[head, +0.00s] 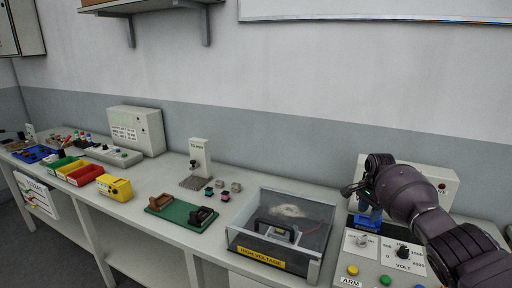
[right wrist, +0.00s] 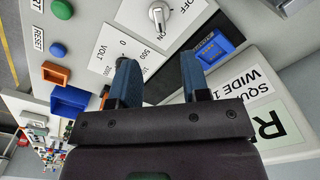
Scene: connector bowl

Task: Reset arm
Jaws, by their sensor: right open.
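A control panel (head: 390,246) stands at the right end of the bench, with a VOLT dial (head: 402,252), a switch knob (head: 362,240), a yellow button (head: 353,269) over an ARM label and a green button (head: 385,279). My left gripper is out of view.
A clear box with a HIGH VOLTAGE label (head: 270,258) stands left of the panel. A green board (head: 180,214), a yellow bin (head: 114,188) and a red bin (head: 85,175) are farther left. A blue display (right wrist: 218,48) is beside the right finger.

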